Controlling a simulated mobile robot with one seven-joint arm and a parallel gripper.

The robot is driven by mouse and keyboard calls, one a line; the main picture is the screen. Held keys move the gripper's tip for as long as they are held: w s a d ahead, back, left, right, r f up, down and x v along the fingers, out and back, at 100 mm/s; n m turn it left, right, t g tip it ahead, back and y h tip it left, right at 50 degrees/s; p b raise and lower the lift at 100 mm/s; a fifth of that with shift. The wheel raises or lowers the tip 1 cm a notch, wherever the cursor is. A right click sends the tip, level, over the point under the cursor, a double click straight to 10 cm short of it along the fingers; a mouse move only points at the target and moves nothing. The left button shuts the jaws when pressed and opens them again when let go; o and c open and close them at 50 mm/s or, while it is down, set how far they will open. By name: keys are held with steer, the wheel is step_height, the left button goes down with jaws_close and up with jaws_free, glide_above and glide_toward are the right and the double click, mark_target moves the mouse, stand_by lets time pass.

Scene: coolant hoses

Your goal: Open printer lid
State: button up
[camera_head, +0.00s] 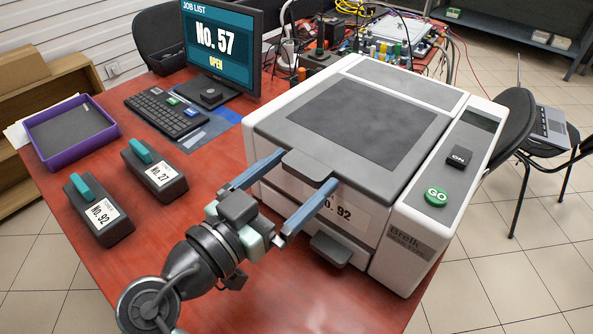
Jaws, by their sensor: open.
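The printer (413,225) is a white and grey box on the right of the red table. A dark grey tab (309,165) juts from the lid's front edge. My gripper (302,166) is in front of the printer, its two blue fingers spread wide, one on each side of the tab. The gripper is empty. I cannot tell whether the fingers touch the tab or lid. The right finger partly hides the "No. 92" label on the printer's front.
A lower dark tab (331,250) sticks out below my gripper. Two dark blocks, labelled "No. 27" (155,173) and "No. 92" (98,210), stand left of my arm. A monitor (221,45) reads "No. 57 OPEN". A purple tray (70,133) sits at the left. Cables lie behind the printer.

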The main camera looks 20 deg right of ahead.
steer(key=shift+w+d, duration=0.15)
steer(key=shift+c, duration=0.2)
jaws_close()
stand_by(0.3)
